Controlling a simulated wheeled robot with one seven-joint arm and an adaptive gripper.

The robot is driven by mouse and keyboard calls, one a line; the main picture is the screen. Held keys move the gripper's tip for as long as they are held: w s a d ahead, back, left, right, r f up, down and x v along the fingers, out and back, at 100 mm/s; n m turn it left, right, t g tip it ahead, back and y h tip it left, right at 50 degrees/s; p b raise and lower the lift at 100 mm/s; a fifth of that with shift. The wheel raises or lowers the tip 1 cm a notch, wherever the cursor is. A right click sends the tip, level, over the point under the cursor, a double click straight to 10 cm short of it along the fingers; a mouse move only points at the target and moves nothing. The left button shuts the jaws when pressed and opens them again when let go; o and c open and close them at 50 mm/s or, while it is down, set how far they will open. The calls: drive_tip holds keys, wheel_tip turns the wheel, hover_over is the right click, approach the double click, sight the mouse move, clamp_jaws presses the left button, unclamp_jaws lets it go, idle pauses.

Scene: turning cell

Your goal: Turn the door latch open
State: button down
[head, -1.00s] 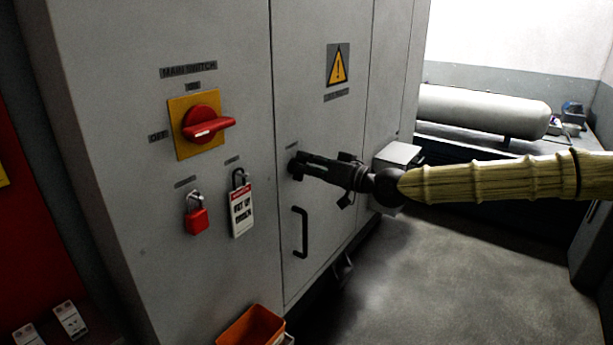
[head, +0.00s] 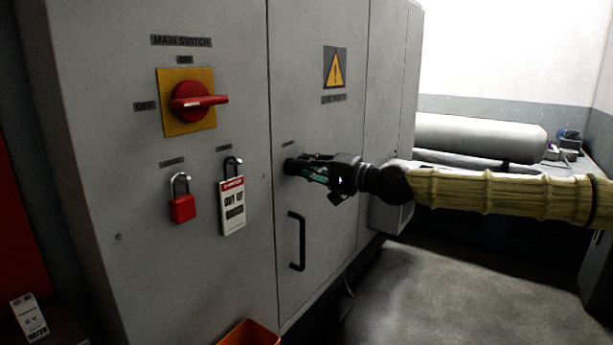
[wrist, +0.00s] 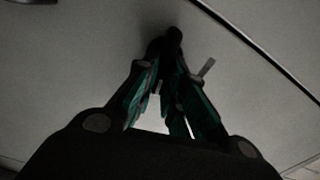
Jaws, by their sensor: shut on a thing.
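The door latch (head: 291,166) is a small dark knob on the grey cabinet door (head: 322,130), above the black door handle (head: 297,240). My gripper (head: 303,169) reaches it from the right and is shut on it. In the wrist view my gripper's fingers (wrist: 166,75) come together around the dark latch (wrist: 174,36), against the grey door panel. The fingers hide most of the latch, so its turn angle cannot be told. The door lies flush with the cabinet front.
Left of the door are the red main switch (head: 192,101), a red padlock (head: 182,206) and a hanging tag (head: 232,207). An orange bin (head: 249,334) stands below. A grey tank (head: 480,138) lies at the back right. The floor (head: 420,290) right of the cabinet is clear.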

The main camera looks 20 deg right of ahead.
drive_tip(key=shift+w+d+m+b, duration=0.15)
drive_tip(key=shift+m+b, duration=0.5)
drive_tip(key=shift+m, duration=0.55)
drive_tip(key=c, duration=1.5)
unclamp_jaws()
drive_tip(key=shift+f, duration=0.15)
drive_tip(key=v, duration=1.2)
